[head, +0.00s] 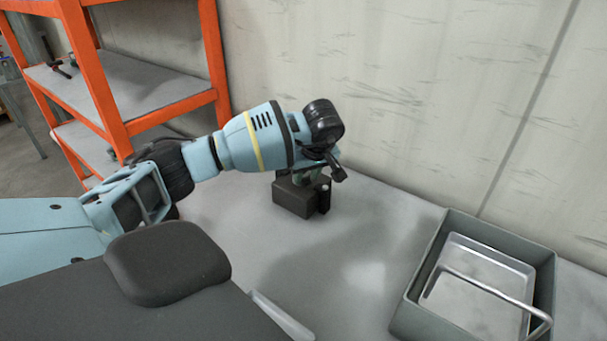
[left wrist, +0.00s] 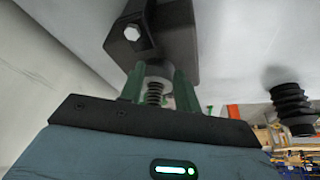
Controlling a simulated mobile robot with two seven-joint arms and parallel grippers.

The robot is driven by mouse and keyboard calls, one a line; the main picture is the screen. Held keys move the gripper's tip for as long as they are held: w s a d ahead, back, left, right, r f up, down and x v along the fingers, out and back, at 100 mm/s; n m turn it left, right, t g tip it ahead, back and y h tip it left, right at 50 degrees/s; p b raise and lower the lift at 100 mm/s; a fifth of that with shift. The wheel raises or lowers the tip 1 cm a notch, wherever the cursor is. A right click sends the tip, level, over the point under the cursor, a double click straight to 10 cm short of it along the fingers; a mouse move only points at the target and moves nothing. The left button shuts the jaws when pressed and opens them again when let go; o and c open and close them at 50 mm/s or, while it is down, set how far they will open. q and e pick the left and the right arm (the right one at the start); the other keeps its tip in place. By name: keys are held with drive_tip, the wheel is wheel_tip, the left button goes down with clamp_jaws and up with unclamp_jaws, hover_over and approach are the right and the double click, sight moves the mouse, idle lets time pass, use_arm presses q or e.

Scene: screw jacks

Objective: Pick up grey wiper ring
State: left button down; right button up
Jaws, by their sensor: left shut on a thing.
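A black screw jack housing (head: 292,197) stands on the grey table, under my left gripper (head: 312,177). In the left wrist view the housing (left wrist: 165,45) shows a pale hex bolt on its face. My left gripper's green fingers (left wrist: 156,90) are closed about a light grey ring (left wrist: 154,82) at the housing's end. A dark threaded screw (left wrist: 154,97) runs through the ring, between the fingers. In the head view the wrist hides the ring and most of the fingers. I cannot tell whether the ring still touches the housing. My right gripper is out of view.
A grey bin (head: 408,300) with a metal tray (head: 480,280) in it stands at the right. An orange shelf (head: 215,60) is at the left, and a wall stands behind the table. A black ribbed bellows (left wrist: 291,103) shows in the left wrist view. The middle table is clear.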

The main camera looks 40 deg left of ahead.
use_arm(q)
drive_tip(key=shift+a+r, duration=0.1)
drive_tip(key=shift+r, duration=0.05)
wheel_tip(320, 180, up, 18)
drive_tip(key=shift+p, duration=0.3)
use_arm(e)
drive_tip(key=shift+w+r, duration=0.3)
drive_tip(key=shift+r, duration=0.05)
use_arm(q)
drive_tip(key=shift+c, duration=2.2)
unclamp_jaws()
drive_tip(key=p+v, duration=0.2)
drive_tip(key=v, duration=0.5)
drive_tip(key=shift+d+r+p, duration=0.2)
drive_tip(key=shift+r+p, duration=0.1)
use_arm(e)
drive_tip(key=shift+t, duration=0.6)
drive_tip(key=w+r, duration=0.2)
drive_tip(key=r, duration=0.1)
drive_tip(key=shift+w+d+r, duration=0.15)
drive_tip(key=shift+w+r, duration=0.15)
